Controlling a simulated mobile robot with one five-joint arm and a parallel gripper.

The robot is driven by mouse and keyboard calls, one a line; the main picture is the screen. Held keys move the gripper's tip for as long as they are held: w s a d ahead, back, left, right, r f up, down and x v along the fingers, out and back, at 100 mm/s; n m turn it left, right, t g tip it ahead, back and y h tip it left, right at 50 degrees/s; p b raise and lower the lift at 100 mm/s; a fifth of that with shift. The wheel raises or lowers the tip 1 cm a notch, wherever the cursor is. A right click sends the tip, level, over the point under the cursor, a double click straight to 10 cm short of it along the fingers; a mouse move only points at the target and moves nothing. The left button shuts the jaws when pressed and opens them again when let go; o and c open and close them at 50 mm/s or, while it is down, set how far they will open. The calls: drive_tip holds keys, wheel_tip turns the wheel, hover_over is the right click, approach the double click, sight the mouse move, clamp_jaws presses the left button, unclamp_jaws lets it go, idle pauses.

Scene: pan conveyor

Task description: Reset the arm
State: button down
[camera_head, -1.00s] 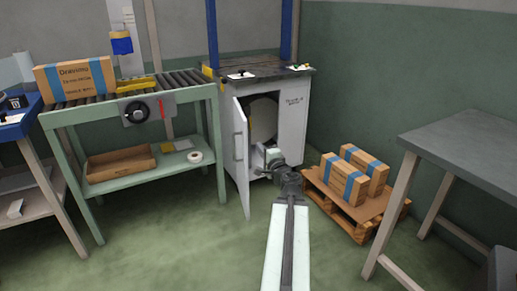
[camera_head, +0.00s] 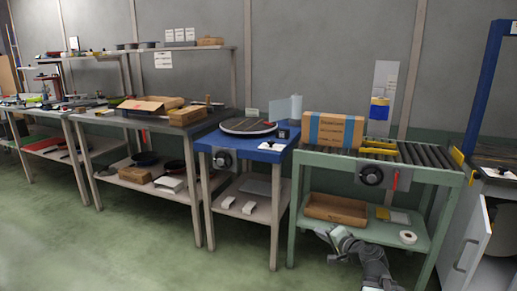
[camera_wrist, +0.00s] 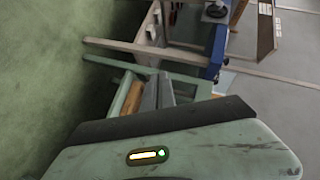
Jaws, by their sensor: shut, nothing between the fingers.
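My gripper (camera_head: 325,234) shows low in the head view, at the end of my folded arm. It is in front of the lower shelf of the green roller stand. In the wrist view, the grey fingers of my gripper (camera_wrist: 158,88) are together with nothing between them. The pale green wrist housing fills the bottom of that view.
The green roller stand (camera_head: 297,215) bears a taped carton (camera_head: 333,130). An open brown box (camera_head: 336,209) and a tape roll (camera_head: 408,237) lie on its lower shelf. A blue-topped table (camera_head: 222,143) stands to its left. An open white cabinet door (camera_head: 468,252) is at right. Green floor at left is clear.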

drive_tip(key=s+a+f+n+g+p, duration=0.1)
drive_tip(key=s+a+f+n+g, duration=0.3)
drive_tip(key=a, duration=0.5)
drive_tip(key=s+a+f+n+g+p, duration=0.2)
drive_tip(key=s+a+f+n+g, duration=0.2)
drive_tip(key=a, duration=0.5)
drive_tip(key=s+d+f+n+g+h, duration=0.2)
drive_tip(key=s+d+f+g+h, duration=0.3)
drive_tip(key=s+d, duration=0.45)
wheel_tip(320, 180, up, 38)
drive_tip(key=p, duration=3.7)
drive_tip(key=shift+s+a+p, duration=0.35)
drive_tip(key=shift+s+a, duration=0.05)
